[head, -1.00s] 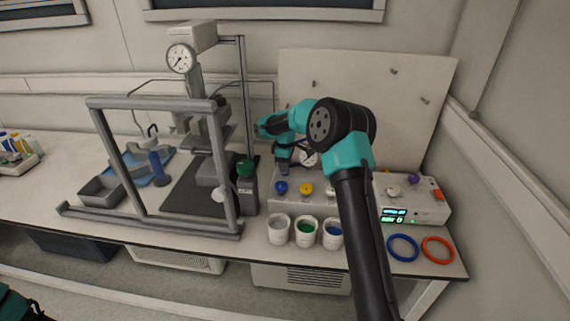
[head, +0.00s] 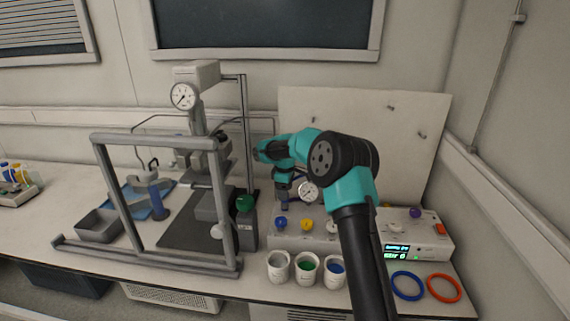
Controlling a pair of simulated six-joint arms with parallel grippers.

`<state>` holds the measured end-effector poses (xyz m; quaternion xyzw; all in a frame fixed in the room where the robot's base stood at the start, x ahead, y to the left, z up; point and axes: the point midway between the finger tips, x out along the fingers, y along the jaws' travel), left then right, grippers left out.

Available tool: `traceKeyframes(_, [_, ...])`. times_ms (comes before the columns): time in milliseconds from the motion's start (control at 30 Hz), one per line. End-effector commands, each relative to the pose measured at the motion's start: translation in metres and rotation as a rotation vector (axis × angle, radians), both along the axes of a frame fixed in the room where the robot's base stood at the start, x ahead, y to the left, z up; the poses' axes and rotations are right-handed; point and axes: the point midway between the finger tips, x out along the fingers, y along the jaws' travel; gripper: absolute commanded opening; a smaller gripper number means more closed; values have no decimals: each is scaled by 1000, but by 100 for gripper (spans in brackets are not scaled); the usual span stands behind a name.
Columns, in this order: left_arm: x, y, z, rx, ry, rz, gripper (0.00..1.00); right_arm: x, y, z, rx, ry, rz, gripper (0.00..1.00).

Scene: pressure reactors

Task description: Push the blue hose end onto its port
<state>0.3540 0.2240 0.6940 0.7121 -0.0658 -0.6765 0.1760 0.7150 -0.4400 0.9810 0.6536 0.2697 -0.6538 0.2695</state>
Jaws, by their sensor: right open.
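My right gripper (head: 284,204) points down behind the blue knob of the panel box, with my arm reaching over from the lower right. It is open; its fingertips are small and partly dark, and I see nothing between them. A blue ring (head: 406,286), perhaps a coiled hose, lies flat at the right front of the bench, well apart from the gripper. No blue hose end or port can be made out clearly; my arm hides part of the box (head: 292,242). My left gripper is not in view.
A framed press with a dial gauge (head: 183,96) stands left of centre, beside a green-topped bottle (head: 246,222). Cups (head: 306,269) line the front edge. An orange ring (head: 443,289) lies right of the blue one. A pegboard (head: 375,125) stands behind. A second gauge (head: 307,192) is near the gripper.

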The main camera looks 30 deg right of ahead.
Motion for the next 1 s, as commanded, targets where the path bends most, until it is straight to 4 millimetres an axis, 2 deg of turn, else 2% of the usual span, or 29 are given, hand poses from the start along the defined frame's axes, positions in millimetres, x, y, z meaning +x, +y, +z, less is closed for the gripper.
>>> traceKeyframes(33, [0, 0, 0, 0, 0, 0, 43, 1, 0, 11, -1, -5, 0, 61])
traceKeyframes(300, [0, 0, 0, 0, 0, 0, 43, 1, 0, 64, -1, -5, 0, 61])
traceKeyframes(600, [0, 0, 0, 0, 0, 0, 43, 1, 0, 115, 0, -3, 1, 61])
traceKeyframes(800, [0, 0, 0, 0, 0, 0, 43, 0, 0, 130, 0, 0, 0, 61])
traceKeyframes(1000, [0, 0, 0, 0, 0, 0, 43, 0, 0, 131, 0, 0, 0, 61])
